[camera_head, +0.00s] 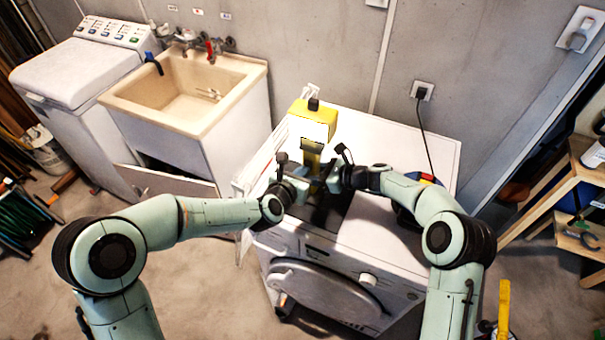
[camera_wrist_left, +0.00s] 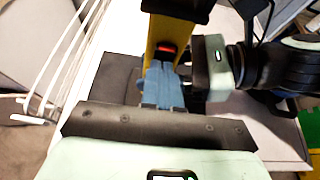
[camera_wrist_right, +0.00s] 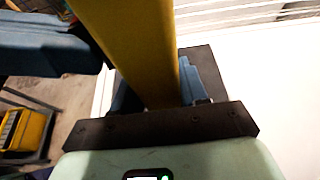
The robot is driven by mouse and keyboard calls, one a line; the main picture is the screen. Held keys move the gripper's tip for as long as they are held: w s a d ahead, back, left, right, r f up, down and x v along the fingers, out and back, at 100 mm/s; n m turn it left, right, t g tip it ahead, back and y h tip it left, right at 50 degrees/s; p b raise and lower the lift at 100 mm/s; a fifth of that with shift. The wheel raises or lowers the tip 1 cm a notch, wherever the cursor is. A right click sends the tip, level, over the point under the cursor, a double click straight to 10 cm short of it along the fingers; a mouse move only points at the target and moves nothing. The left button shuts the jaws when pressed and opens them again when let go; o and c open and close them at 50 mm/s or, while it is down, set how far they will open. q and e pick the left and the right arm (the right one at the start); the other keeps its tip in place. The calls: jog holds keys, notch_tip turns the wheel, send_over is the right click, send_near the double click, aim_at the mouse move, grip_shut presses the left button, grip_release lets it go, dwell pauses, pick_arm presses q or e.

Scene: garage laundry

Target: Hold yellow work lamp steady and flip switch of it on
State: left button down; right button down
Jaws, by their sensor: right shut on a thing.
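The yellow work lamp (camera_head: 311,158) stands upright on the white machine in the head view. In the left wrist view its yellow body (camera_wrist_left: 160,35) carries a red switch (camera_wrist_left: 167,48). My right gripper (camera_wrist_right: 162,85) is shut on the lamp body, with one blue finger on each side in the right wrist view. My left gripper (camera_wrist_left: 162,82) has its blue fingers together and empty, with the tips just below the red switch. I cannot tell whether they touch the lamp. In the head view, the grippers hide the lamp's lower part.
The white front-loading machine (camera_head: 400,150) has free top to the right of the lamp. A wire rack (camera_wrist_left: 70,55) stands along its left side. A utility sink (camera_head: 190,95) is further left. A plugged-in cord (camera_head: 428,130) hangs behind. Wooden shelves (camera_head: 545,195) stand at right.

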pick_arm(q)
jog(key=shift+w+r, duration=0.15)
jog(key=shift+r, duration=0.7)
jog(key=shift+d, duration=0.1)
jog(key=shift+s+a+r, duration=0.2)
jog(key=shift+s, duration=0.15)
jog(key=f+v, duration=0.1)
jog(key=v, duration=1.2)
jog(key=shift+s, duration=0.25)
jog(key=shift+a+r, duration=0.1)
jog(key=shift+s+a+f, duration=0.1)
jog(key=shift+s+f, duration=0.05)
jog(key=shift+f, duration=0.25)
